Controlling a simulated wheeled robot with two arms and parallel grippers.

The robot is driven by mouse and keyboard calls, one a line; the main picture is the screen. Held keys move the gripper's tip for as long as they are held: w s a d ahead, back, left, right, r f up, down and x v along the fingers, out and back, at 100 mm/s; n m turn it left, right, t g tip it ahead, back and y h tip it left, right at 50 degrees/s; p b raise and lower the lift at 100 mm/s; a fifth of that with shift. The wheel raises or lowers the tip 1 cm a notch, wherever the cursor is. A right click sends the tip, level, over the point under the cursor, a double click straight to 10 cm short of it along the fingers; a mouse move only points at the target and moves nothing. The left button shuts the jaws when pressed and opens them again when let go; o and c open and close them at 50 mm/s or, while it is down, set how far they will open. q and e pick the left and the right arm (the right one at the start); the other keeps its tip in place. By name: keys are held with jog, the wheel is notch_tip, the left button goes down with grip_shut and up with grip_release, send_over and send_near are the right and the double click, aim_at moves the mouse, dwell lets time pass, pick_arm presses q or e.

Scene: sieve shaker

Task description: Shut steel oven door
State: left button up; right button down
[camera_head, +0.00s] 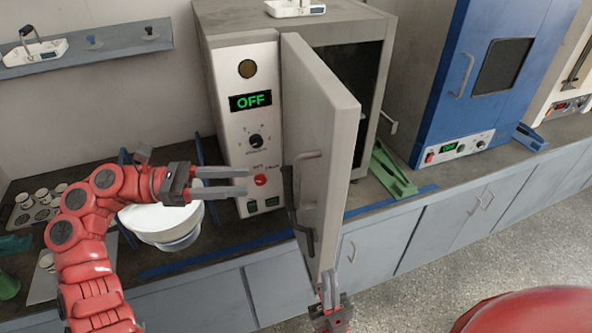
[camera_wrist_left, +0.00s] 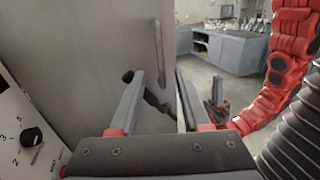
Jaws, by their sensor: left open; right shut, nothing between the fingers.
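The steel oven (camera_head: 214,75) stands on the counter with its display reading OFF. Its door (camera_head: 330,140) is swung wide open toward me, hinged beside the control panel, and shows part of the dark chamber behind. My left gripper (camera_head: 246,181) is open and empty in front of the control panel, left of the door's outer face. In the left wrist view the door (camera_wrist_left: 90,60) fills the left and middle beyond my open fingers (camera_wrist_left: 158,82). My right gripper (camera_head: 328,280) is shut and empty at the door's lower free edge; I cannot tell whether it touches.
A white bowl (camera_head: 160,222) sits on the counter below my left gripper. A green stand (camera_head: 392,172) lies right of the oven, and a blue oven (camera_head: 462,110) stands farther right. A shelf (camera_head: 90,42) is on the wall at left. The floor (camera_head: 460,245) ahead is clear.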

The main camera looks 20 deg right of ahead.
pick_arm(q)
jog(key=p, duration=0.5)
send_over(297, 206)
jog(key=shift+w+d, duration=0.15)
jog(key=shift+w, duration=0.2)
grip_shut()
dwell(0.8)
